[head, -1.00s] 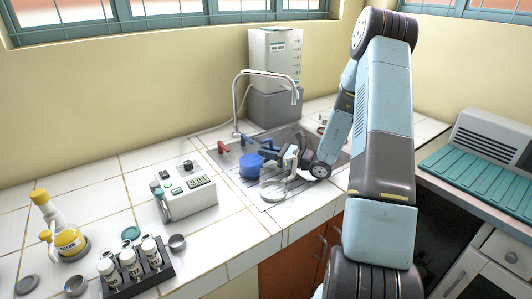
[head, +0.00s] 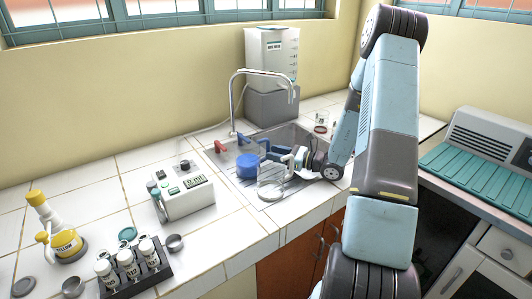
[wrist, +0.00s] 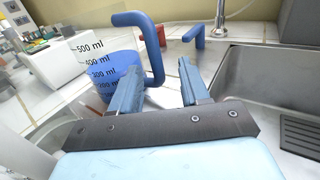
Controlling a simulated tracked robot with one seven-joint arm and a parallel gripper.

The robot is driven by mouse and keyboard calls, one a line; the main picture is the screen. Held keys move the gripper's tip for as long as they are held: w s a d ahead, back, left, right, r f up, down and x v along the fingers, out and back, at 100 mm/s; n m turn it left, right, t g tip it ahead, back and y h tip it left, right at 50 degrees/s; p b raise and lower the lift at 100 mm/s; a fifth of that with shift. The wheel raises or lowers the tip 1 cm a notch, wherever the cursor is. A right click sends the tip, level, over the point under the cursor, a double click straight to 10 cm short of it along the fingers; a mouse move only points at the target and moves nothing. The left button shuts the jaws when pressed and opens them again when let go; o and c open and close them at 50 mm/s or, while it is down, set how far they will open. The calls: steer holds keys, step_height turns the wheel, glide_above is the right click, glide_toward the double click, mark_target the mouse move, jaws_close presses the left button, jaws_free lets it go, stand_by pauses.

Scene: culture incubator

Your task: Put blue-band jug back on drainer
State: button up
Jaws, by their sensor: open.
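The blue-band jug (head: 247,166) stands upright on the metal drainer (head: 236,185) at the left of the sink. In the wrist view, its clear wall with ml marks and blue lower part (wrist: 112,72) are just beyond my left finger. Its blue handle (wrist: 152,50) comes down in front of the gap between my fingertips. My gripper (wrist: 160,62) is open, with nothing clamped between its fingers. In the head view my gripper (head: 284,158) is at the jug's right, partly behind a clear vessel. I cannot tell whether a finger touches the handle.
A clear vessel (head: 271,189) stands close in front of the jug. The tap (head: 233,103) and its red lever (head: 220,147) and blue lever (head: 244,138) are behind. The sink basin (wrist: 270,75) opens at right. A meter (head: 183,194) stands left on the tiles.

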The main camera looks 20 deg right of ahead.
steer(key=v, duration=0.7)
